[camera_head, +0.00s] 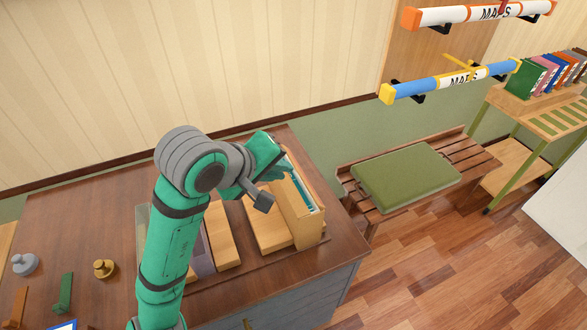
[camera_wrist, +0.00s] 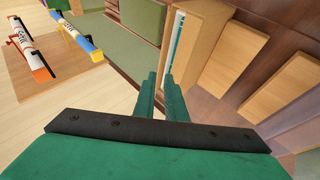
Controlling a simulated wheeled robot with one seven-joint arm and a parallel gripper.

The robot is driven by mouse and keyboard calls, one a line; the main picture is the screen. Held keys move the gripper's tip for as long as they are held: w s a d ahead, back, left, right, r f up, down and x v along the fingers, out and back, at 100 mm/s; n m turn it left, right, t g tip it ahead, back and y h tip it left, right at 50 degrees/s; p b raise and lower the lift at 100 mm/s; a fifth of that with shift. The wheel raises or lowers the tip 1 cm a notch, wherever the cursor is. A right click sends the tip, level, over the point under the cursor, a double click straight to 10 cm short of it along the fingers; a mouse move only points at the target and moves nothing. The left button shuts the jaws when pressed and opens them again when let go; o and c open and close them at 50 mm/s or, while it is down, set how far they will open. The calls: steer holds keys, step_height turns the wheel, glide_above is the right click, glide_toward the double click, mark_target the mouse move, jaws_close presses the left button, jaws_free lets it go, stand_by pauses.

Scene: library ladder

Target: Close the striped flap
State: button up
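A wooden panel with green stripes (camera_head: 560,118) forms the front of the desk-like stand at the far right of the head view; it slopes and is well away from my gripper. I cannot tell for sure that it is the striped flap, and no other clearly striped flap shows. My gripper (camera_head: 278,172) is above the back right of the dark wooden table, by a light wooden box (camera_head: 308,225) with teal contents. In the wrist view, the two green fingers of my gripper (camera_wrist: 160,78) have a narrow gap between them, with nothing visible held.
A bench with a green cushion (camera_head: 405,178) stands between the table (camera_head: 70,215) and the stand. Several books (camera_head: 525,80) sit on the stand. Map tubes (camera_head: 440,82) hang on the wall. Wooden panels (camera_head: 222,238) lie beside the box. Floor is free in front of the bench.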

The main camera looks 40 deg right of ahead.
mark_target(298, 172)
steer(key=x, duration=0.8)
steer(key=shift+d+f, duration=0.1)
steer(key=shift+d, duration=0.05)
steer(key=shift+c, duration=0.2)
jaws_close()
steer(key=shift+f, duration=0.1)
steer(key=shift+w+a+f+n+h, duration=0.1)
steer(key=shift+a+f+n+h, duration=0.1)
steer(key=shift+h, duration=0.45)
steer(key=shift+a+f+n+h, duration=0.1)
steer(key=shift+a+f+h, duration=0.1)
steer(key=shift+h, duration=0.45)
steer(key=shift+o, duration=0.2)
jaws_free()
